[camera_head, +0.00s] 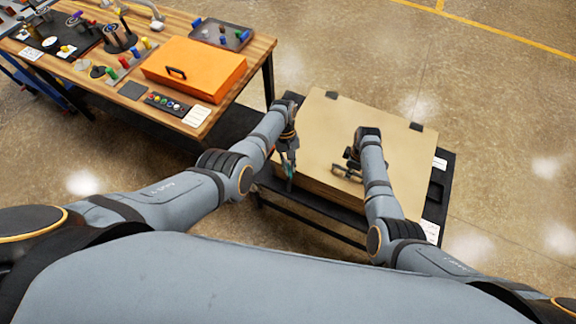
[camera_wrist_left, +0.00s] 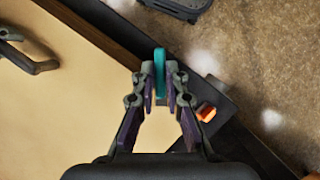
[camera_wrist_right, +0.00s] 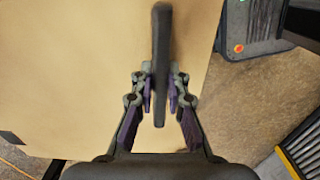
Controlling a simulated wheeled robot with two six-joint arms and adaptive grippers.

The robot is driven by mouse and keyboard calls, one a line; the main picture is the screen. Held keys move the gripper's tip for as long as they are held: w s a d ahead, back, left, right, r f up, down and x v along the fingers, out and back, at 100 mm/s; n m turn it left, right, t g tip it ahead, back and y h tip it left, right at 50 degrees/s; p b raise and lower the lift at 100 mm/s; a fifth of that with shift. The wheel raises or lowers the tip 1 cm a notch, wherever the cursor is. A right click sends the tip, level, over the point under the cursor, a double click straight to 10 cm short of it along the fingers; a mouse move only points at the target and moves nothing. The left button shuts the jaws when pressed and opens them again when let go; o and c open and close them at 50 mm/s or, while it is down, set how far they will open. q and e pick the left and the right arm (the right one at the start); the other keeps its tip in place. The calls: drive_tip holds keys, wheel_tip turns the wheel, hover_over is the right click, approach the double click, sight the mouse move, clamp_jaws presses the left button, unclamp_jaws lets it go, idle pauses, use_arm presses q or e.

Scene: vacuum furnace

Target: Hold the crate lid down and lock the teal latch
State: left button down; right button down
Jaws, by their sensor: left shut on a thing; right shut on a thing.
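The crate lid (camera_head: 325,118) is a flat tan panel lying level on the crate (camera_head: 318,190), which sits on a dark cart. The teal latch (camera_wrist_left: 159,70) stands at the crate's edge in the left wrist view. My left gripper (camera_head: 287,166) is shut on it; the gripper partly hides it in the head view. My right gripper (camera_head: 350,164) is shut on the dark bar handle (camera_wrist_right: 161,50) on top of the lid. In the right wrist view the bar runs between the fingers.
A wooden workbench (camera_head: 250,45) stands at the upper left with an orange case (camera_head: 195,68), a dark tray (camera_head: 220,33) and several small coloured parts. The dark cart (camera_head: 436,195) shows right of the crate. A small orange item (camera_wrist_left: 206,112) lies near the latch. The floor at right is clear.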

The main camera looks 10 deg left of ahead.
use_arm(q)
drive_tip(key=shift+s+a+f+m+g+y, duration=0.1)
drive_tip(key=shift+s+f+m+g+y, duration=0.15)
drive_tip(key=shift+m, duration=0.4)
drive_tip(key=shift+s+a+f+m+g+y, duration=0.1)
drive_tip(key=shift+s+m+y, duration=0.2)
drive_tip(key=shift+m, duration=0.35)
drive_tip(key=c, duration=1.4)
unclamp_jaws()
drive_tip(key=shift+w+r, duration=0.1)
drive_tip(key=shift+w, duration=0.1)
drive_tip(key=shift+w+d+r, duration=0.1)
drive_tip(key=shift+d, duration=0.05)
